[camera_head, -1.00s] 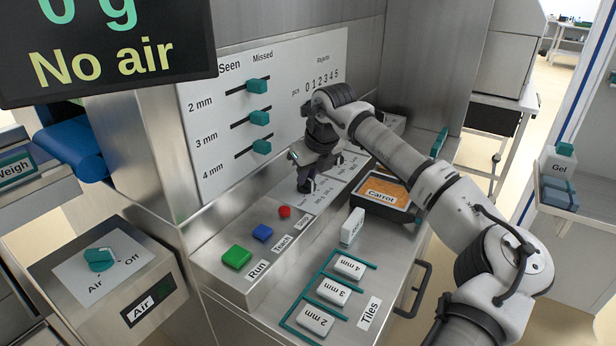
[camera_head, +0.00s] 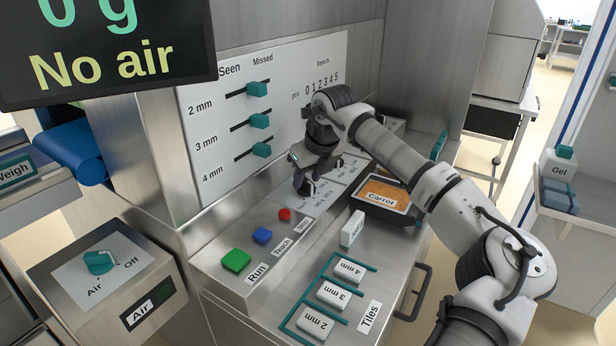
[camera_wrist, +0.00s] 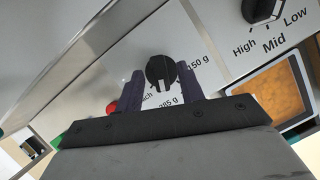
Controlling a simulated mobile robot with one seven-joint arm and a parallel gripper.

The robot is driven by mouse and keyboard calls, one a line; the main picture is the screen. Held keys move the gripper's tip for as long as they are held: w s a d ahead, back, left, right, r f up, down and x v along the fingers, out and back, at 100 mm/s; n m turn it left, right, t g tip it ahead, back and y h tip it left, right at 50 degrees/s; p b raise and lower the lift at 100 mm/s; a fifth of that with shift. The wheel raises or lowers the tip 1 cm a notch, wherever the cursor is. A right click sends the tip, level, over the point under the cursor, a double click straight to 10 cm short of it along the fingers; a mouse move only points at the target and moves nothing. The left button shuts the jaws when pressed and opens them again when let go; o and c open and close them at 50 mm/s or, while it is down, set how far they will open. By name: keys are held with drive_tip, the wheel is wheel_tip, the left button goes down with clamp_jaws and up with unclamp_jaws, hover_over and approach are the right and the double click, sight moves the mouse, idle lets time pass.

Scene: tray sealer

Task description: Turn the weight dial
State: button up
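The weight dial (camera_wrist: 160,70) is a black round knob with a pale pointer mark, on a white plate with gram labels such as "150 g". In the wrist view it sits between the two fingers of my gripper (camera_wrist: 160,84). The right finger is close to the knob and a gap shows on the left, so the fingers are apart; I cannot tell whether either touches. In the head view my gripper (camera_head: 306,186) points down over the sloped panel and hides the dial.
A second dial (camera_wrist: 263,10) marked High, Mid, Low is nearby. The red button (camera_head: 284,214), blue button (camera_head: 262,235) and green button (camera_head: 236,260) lie in front. The Carrot tray (camera_head: 384,193) and a white upright block (camera_head: 352,228) stand to the right.

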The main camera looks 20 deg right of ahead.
drive_tip(key=v, duration=1.3)
drive_tip(key=shift+s+r, duration=0.15)
drive_tip(key=shift+r, duration=0.05)
